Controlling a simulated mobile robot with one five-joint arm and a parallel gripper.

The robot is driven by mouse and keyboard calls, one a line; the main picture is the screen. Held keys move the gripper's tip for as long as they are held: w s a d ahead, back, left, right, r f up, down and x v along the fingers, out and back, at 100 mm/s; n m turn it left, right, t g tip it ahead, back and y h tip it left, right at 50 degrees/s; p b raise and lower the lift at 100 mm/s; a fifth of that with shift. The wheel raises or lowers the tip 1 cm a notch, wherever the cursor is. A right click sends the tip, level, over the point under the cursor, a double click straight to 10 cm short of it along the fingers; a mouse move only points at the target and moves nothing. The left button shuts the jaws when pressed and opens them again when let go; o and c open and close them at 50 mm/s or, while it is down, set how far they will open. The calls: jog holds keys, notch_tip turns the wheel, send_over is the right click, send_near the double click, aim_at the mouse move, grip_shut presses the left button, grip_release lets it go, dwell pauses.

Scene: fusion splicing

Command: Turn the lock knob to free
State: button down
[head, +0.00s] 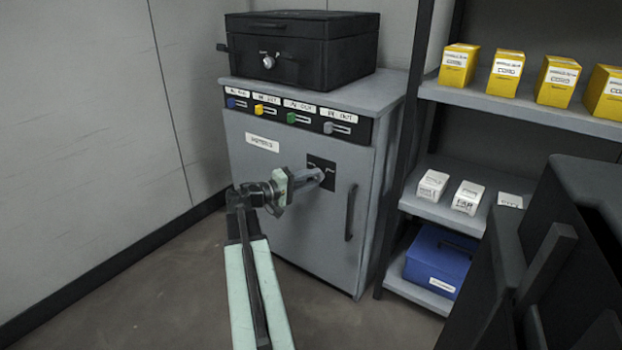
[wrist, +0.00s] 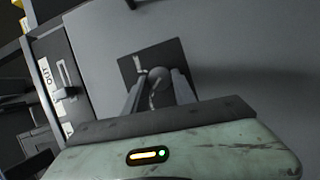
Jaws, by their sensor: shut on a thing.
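The lock knob (wrist: 157,76) sits on a small dark square plate on the front door of the grey cabinet (head: 262,185). In the head view the plate (head: 328,168) shows, with the knob partly hidden by my gripper. My gripper (head: 318,176) reaches the plate from the left front. In the wrist view its two fingers (wrist: 158,88) stand on either side of the knob and are shut on it. White marks show on the plate, too small to read.
A black vertical door handle (head: 350,212) is right of the plate. Coloured sliders run along the cabinet's top front. A black box (head: 300,48) with a dial stands on top. Shelves with yellow boxes (head: 505,74) and a blue case (head: 440,262) are at right. Floor at left is clear.

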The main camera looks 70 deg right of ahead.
jog(key=m+t+p, duration=0.1)
jog(key=m+p, duration=0.1)
jog(key=m+t+p, duration=0.1)
jog(key=m+p, duration=0.1)
jog(key=r+m+t+y+p, duration=0.1)
jog(key=m+p, duration=0.1)
jog(key=m, duration=0.1)
jog(key=shift+s+a+t, duration=0.1)
jog(key=shift+s+t, duration=0.05)
jog(key=shift+t, duration=0.15)
jog(key=m+t+p, duration=0.1)
jog(key=m+p, duration=0.1)
jog(key=m, duration=0.1)
jog(key=shift+s+t, duration=0.15)
jog(key=shift+t, duration=0.25)
jog(key=shift+f+m+t, duration=0.1)
jog(key=shift+m+t, duration=0.8)
jog(key=shift+m, duration=0.2)
jog(key=c, duration=1)
grip_release()
jog(key=shift+s, duration=0.1)
